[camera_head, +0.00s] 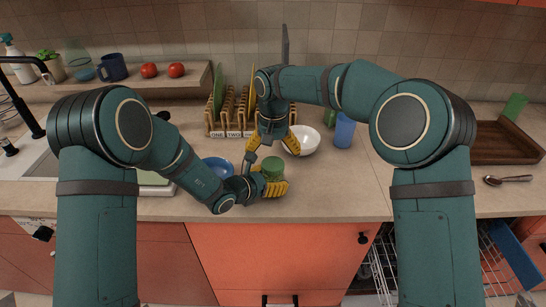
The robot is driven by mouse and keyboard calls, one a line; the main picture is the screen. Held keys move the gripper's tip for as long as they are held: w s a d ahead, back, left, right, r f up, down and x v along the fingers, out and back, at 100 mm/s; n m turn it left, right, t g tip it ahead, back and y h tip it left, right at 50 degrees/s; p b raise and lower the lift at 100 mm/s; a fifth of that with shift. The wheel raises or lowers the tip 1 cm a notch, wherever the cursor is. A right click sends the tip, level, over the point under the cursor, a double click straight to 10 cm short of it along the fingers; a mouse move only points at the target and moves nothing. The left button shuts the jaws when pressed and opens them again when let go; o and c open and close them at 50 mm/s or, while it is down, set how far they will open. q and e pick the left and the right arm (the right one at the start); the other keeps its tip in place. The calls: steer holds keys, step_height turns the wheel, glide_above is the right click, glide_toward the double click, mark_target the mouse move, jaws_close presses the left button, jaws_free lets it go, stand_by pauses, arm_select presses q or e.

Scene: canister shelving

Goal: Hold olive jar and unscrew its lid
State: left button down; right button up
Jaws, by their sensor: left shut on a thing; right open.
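The olive jar (272,164) stands near the counter's front edge, with its green top showing. Most of its body is hidden behind my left gripper. My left gripper (268,181) comes in from the left and is shut on the jar low down, with a yellow finger across its front. My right gripper (272,151) points down from above, just behind and over the jar. Its yellow fingers are spread to either side and hold nothing. I cannot tell whether they touch the lid.
A white bowl (306,140) and a blue cup (344,131) stand right of the grippers. A blue bowl (217,166) sits close to my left wrist. A wooden plate rack (228,122) stands behind. A brown tray (504,146) and a spoon (509,179) lie far right. Counter between is clear.

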mark_target(273, 163)
steer(key=m, duration=0.2)
steer(key=r+m, duration=0.1)
steer(key=m, duration=0.1)
steer(key=shift+s, duration=0.1)
step_height(273, 163, up, 2)
steer(key=m, duration=0.4)
steer(key=shift+r+m, duration=0.1)
steer(key=shift+m, duration=0.2)
steer(key=shift+f, duration=3.9)
steer(key=c, duration=1.3)
steer(key=n, duration=0.3)
steer(key=shift+n, duration=0.4)
steer(key=n, duration=0.6)
steer(key=shift+c, duration=0.2)
